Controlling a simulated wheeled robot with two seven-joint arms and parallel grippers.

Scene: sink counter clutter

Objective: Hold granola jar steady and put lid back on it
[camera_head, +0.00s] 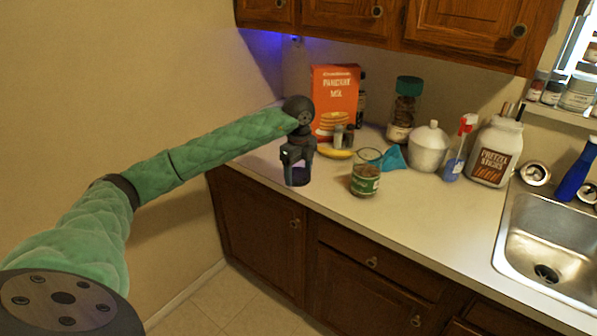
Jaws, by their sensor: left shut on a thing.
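The granola jar (365,174) is clear glass with a green label. It stands upright and open-topped on the counter near the front edge, with brown contents low inside. My left gripper (297,172) is to the left of the jar, pointing down, apart from it. It is shut on a dark round thing that looks like the lid (299,181), low over the counter; whether it touches the counter I cannot tell. The fingers partly hide it. My right gripper is out of view.
Behind stand an orange pancake mix box (335,98), a yellow banana (335,153), a teal funnel (394,159), a green-lidded jar (404,108), a white canister (428,148), a spray bottle (459,150) and a pretzel jar (494,152). The sink (550,240) is right. Front counter is clear.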

